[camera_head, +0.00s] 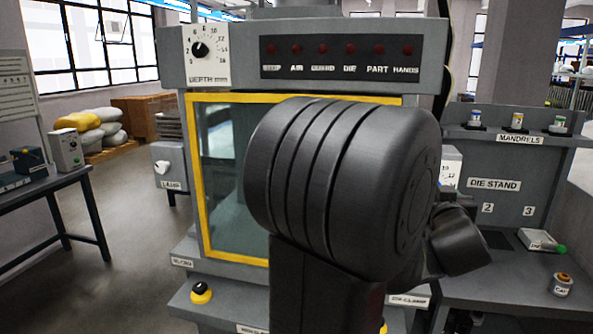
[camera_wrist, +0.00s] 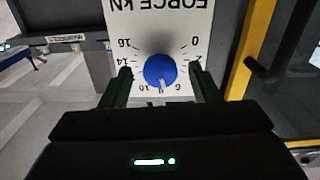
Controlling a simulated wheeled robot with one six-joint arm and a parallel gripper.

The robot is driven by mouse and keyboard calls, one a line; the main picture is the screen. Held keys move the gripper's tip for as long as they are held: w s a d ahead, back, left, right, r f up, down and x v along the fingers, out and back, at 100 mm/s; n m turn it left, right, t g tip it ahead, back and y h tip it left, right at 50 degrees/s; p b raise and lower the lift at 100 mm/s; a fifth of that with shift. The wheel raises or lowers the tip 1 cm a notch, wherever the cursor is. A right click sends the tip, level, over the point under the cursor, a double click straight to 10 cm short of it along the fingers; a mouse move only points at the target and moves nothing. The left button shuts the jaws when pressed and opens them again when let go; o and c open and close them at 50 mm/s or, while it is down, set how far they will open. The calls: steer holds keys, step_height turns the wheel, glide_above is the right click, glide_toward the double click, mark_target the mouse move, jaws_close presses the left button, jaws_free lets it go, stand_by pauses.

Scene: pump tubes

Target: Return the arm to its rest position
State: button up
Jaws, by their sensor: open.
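My gripper (camera_wrist: 164,82) is in the wrist view with its two dark fingers apart, one on each side of a blue knob (camera_wrist: 160,70). A gap shows between each finger and the knob, and the gripper holds nothing. The knob sits on a white dial plate (camera_wrist: 205,20) marked FORCE KN, upside down in this view. In the head view my dark arm fills the middle and hides the gripper. Part of a white dial plate (camera_head: 450,165) shows to the right of my arm.
A grey machine (camera_head: 225,65) with a yellow-framed window (camera_head: 205,180) stands close behind my arm. A die stand (camera_head: 520,215) with small mandrels and a white block is at the right. A table (camera_head: 60,185) is at the left, with open floor (camera_head: 130,230) between it and the machine.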

steer(key=m+p, duration=0.1)
steer(key=m, duration=0.2)
steer(key=shift+p, duration=0.3)
